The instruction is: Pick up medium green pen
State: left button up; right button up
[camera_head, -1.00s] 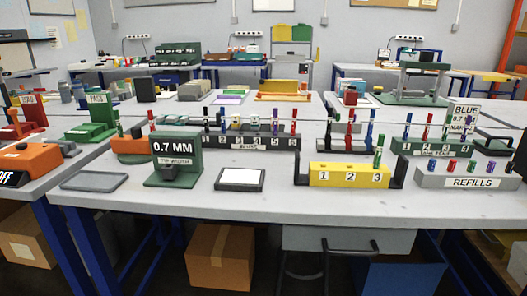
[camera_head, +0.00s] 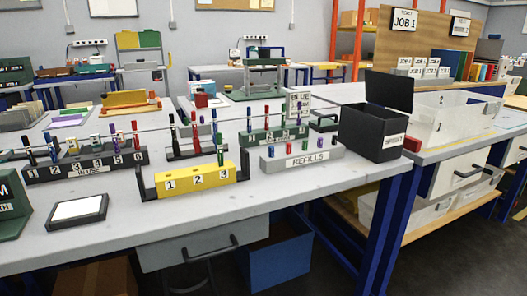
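A green pen (camera_head: 220,152) stands upright in the yellow holder (camera_head: 187,188), at its right end by the slot marked 3. The yellow holder has dark end brackets and sits near the front edge of the table. A green rack (camera_head: 272,137) behind it holds several upright pens, some of them blue. A dark numbered rack (camera_head: 75,176) to the left holds several pens of mixed colours. Which pen counts as medium is not readable here. Neither of my grippers is in view.
A grey refills block (camera_head: 302,162) with short coloured pieces lies right of the yellow holder. A black open-lidded bin (camera_head: 372,132) stands at the table's right end. A black-framed white pad (camera_head: 77,213) lies at front left. The table (camera_head: 135,226) is bare along its front.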

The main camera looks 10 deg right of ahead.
aim_at(220, 156)
jog(key=i+l+u, duration=0.25)
jog(key=u, duration=0.15)
jog(key=i+l+u, duration=0.3)
jog(key=u, duration=0.15)
